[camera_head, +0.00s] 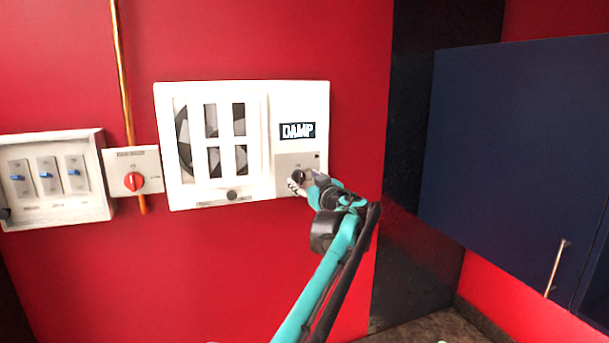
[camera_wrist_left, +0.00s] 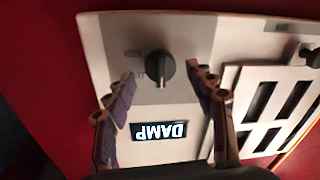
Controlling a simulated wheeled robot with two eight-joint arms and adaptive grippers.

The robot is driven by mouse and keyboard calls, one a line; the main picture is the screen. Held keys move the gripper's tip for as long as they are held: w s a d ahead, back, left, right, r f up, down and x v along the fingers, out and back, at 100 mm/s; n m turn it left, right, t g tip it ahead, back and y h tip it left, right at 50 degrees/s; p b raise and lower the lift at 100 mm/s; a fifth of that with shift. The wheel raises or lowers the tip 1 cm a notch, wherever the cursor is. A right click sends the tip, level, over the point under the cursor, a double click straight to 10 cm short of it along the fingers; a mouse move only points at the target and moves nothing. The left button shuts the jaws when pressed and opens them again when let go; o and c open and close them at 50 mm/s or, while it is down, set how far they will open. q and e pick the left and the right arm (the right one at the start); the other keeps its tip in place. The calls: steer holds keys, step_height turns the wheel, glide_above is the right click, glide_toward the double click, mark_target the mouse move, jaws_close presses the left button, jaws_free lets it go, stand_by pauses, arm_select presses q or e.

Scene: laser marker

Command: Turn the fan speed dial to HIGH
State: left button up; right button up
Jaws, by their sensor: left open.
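A white fan unit (camera_head: 220,202) hangs on the red wall. A black dial (camera_wrist_left: 160,68) sits on its grey plate (camera_head: 285,161), under a display reading DAMP (camera_head: 297,131). The wrist view shows the unit upside down; there the dial's ridge runs roughly up and down, and its small markings are too blurred to read. My left gripper (camera_head: 297,182) is at this dial and partly hides it in the head view. In the wrist view its open fingers (camera_wrist_left: 163,80) lie on either side of the dial, with gaps on both sides. My right gripper is out of view.
A second black knob (camera_head: 232,195) is on the unit's lower edge below the fan grille. To the left are a red rotary switch (camera_head: 133,181) and a box of blue switches (camera_head: 48,175). A dark blue cabinet (camera_head: 520,150) stands at right. The wall below the unit is clear.

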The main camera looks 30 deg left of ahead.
arm_select(q)
steer(key=shift+w+a, duration=0.5)
steer(key=shift+a, duration=0.05)
steer(key=shift+s+a, duration=0.15)
steer(key=c, duration=1.2)
steer(key=shift+o, duration=0.2)
steer(key=shift+m, duration=0.4)
steer(key=m, duration=0.4)
steer(key=shift+m, duration=0.4)
steer(key=m+t+b, duration=0.1)
steer(key=m, duration=0.5)
steer(key=shift+f+m, duration=0.15)
steer(key=shift+m, duration=0.15)
steer(key=m, duration=0.7)
steer(key=shift+f+t+b, duration=0.1)
steer(key=shift+t+b, duration=0.2)
steer(key=shift+t, duration=0.1)
steer(key=m, duration=0.6)
steer(key=shift+h, duration=0.4)
steer(key=shift+f, duration=0.1)
